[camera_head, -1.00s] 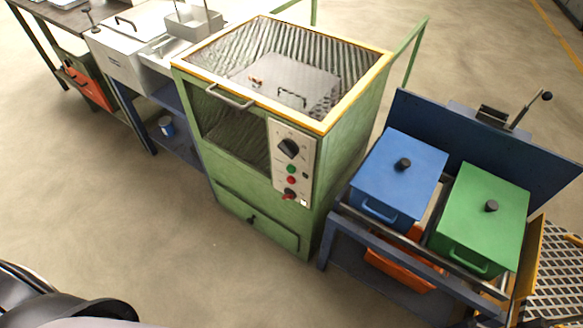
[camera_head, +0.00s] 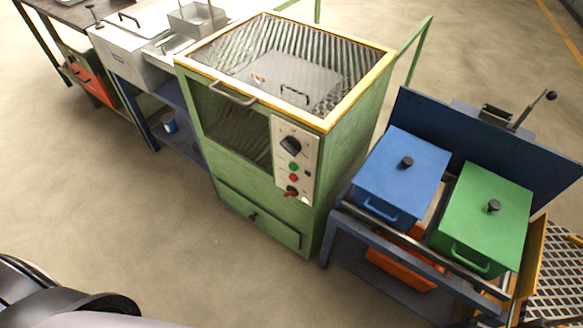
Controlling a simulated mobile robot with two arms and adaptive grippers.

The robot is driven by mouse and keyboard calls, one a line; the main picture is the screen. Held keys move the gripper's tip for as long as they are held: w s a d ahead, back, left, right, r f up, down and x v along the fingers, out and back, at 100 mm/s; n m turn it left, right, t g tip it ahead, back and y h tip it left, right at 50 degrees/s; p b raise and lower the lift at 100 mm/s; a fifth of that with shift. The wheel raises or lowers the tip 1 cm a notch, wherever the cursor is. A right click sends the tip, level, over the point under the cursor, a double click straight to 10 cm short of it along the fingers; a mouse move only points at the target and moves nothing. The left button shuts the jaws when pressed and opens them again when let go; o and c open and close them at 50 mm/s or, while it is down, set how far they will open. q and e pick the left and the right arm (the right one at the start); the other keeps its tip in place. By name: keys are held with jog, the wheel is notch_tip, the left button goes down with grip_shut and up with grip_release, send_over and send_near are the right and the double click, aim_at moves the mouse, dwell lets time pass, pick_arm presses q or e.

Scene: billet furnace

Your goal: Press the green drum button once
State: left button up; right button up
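A small round green button (camera_head: 293,167) is on the pale control panel (camera_head: 308,146) at the front right of the green furnace cabinet (camera_head: 346,165). It sits below a black rotary knob (camera_head: 290,146) and above a red button (camera_head: 293,177). A red switch or knob (camera_head: 290,191) is at the bottom of the panel. A green lidded box (camera_head: 478,222) and a blue lidded box (camera_head: 400,175) stand on the blue rack to the right. No drum is clearly identifiable. Neither of my grippers is in view.
The cabinet has a yellow-edged open top and a front handle (camera_head: 231,95). A blue rack (camera_head: 350,262) with an orange bin stands close on its right. A workbench with a white unit (camera_head: 130,55) stands on its left. The floor (camera_head: 110,215) in front is clear.

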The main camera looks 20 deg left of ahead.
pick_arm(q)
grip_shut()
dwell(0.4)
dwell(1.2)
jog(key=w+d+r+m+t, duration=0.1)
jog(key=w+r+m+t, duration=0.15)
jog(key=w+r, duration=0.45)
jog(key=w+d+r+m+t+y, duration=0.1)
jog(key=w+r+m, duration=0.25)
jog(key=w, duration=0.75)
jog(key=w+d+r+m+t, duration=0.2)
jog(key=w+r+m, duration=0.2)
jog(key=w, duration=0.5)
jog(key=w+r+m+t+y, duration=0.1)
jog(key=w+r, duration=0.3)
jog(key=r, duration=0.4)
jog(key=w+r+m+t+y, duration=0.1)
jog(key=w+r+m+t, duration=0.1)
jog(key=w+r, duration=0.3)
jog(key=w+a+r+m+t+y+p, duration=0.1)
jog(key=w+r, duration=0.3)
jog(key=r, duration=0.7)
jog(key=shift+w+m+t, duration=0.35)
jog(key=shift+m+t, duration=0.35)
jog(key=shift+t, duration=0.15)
